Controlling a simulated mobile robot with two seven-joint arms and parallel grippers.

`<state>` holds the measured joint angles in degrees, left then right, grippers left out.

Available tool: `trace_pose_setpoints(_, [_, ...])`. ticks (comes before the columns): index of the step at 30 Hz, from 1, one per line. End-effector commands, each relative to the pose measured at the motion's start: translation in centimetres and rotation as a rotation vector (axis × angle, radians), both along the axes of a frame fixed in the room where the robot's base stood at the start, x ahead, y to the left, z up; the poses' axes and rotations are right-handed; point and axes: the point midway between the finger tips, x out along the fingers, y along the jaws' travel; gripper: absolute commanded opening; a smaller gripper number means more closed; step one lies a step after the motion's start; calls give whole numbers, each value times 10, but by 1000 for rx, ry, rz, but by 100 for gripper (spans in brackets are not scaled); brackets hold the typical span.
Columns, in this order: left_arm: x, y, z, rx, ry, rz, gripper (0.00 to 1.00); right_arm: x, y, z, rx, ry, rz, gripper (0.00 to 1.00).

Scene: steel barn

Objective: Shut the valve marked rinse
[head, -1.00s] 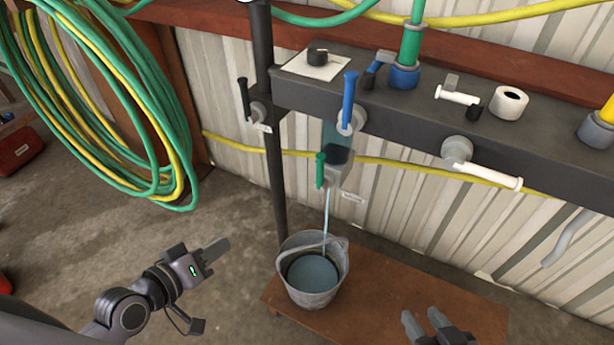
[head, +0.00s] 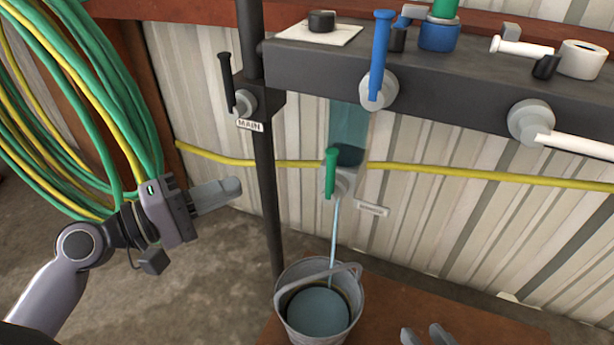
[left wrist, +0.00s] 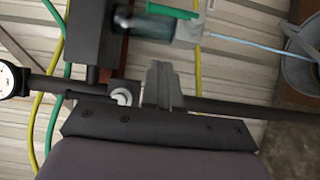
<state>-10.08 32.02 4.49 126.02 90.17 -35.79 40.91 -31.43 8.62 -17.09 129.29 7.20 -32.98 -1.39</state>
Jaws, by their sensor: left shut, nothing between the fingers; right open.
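A valve with a green lever (head: 331,174) hangs under a clear blue-green tube, its lever upright. A thin stream of water (head: 334,235) runs from it into a metal bucket (head: 318,305). The small tag (head: 371,209) beside it is too small to read, and I see no legible rinse mark. In the left wrist view the green lever (left wrist: 172,11) is at the top. My left gripper (head: 234,187) is shut and empty, left of the black post and apart from the valve. My right gripper (head: 424,335) is open at the bottom edge, partly cut off.
A black-lever valve (head: 227,85) marked MAIN sits on the post (head: 264,190). The dark beam (head: 440,85) carries a blue-lever valve (head: 379,60) and white-lever valves, one lever (head: 575,144) pointing right. A yellow hose (head: 480,175) crosses the wall behind. Coiled hoses (head: 75,110) hang left.

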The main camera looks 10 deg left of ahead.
Motion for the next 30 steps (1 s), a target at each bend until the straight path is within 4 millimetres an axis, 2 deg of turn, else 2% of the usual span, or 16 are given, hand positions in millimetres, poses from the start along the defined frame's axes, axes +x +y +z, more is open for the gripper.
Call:
trace_pose_setpoints(14, [5, -4, 2, -4, 0, 0, 0, 0, 0, 1, -4, 0, 0, 43])
trace_pose_setpoints(20, [23, -23, 3, -6, -3, 0, 0, -1, -2, 2, -16, -1, -3, 43])
trace_pose_setpoints(30, [67, -66, 1, -6, -1, -1, 0, -1, -4, 2, -26, -4, -6, 43])
